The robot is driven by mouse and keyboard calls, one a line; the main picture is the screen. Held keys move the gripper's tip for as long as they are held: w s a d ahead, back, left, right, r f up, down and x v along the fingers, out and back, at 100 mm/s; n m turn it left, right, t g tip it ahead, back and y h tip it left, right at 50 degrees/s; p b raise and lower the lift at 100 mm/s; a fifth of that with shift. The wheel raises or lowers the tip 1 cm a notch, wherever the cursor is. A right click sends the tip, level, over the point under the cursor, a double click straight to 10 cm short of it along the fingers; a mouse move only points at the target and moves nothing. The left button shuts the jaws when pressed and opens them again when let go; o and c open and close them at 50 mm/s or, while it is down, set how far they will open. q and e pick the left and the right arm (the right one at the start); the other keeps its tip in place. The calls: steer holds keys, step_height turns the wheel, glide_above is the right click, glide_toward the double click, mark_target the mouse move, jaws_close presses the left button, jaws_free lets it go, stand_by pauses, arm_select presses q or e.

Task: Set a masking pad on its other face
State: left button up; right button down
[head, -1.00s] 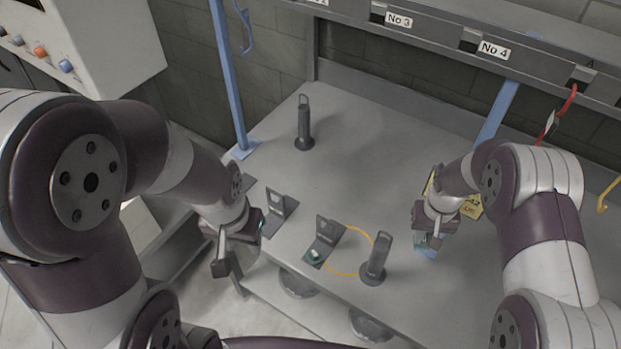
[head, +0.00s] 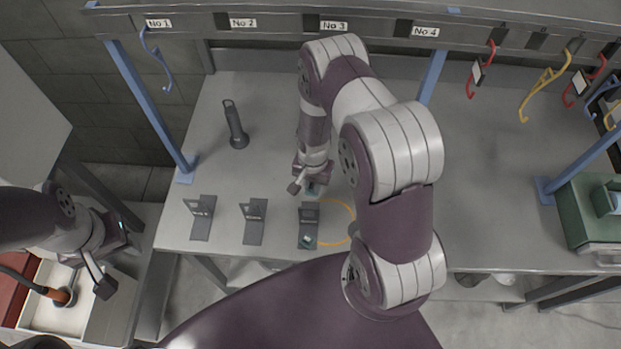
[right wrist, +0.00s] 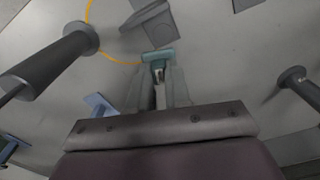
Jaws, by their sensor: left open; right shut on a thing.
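A small teal pad (head: 313,189) is in my right gripper (head: 309,184), low over the bench behind the rightmost of several grey angle brackets (head: 310,213). In the right wrist view the pad (right wrist: 158,57) spans the tips of my right gripper (right wrist: 160,84), which is shut on it. I cannot tell whether it touches the bench, nor which face is up. My left gripper (head: 114,264) is open and empty, off the bench's left end.
An orange ring (head: 350,211) lies by the rightmost bracket. A grey handled post (head: 235,126) stands at the back left. Hooks hang from the rail (head: 380,27). A green box (head: 590,215) sits far right. My right arm hides part of the bench.

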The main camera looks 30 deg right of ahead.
steer(key=f+b, duration=0.2)
steer(key=f, duration=0.1)
steer(key=a+f, duration=0.1)
steer(key=shift+w+f+b, duration=0.15)
steer(key=shift+w+b, duration=0.15)
steer(key=shift+b, duration=0.1)
steer(key=f+b, duration=0.4)
steer(key=f, duration=0.1)
steer(key=shift+s+d+f, duration=0.15)
steer(key=shift+d+f, duration=0.05)
steer(key=shift+d, duration=0.05)
steer(key=shift+a+f+b, duration=0.15)
steer(key=shift+f+b, duration=0.4)
steer(key=shift+b, duration=0.05)
arm_select(q)
step_height(320, 180, down, 9)
steer(key=shift+w+a, duration=0.25)
steer(key=shift+a, duration=0.2)
steer(key=shift+d+r, duration=0.1)
steer(key=shift+f, duration=0.25)
arm_select(e)
steer(key=shift+f, duration=0.15)
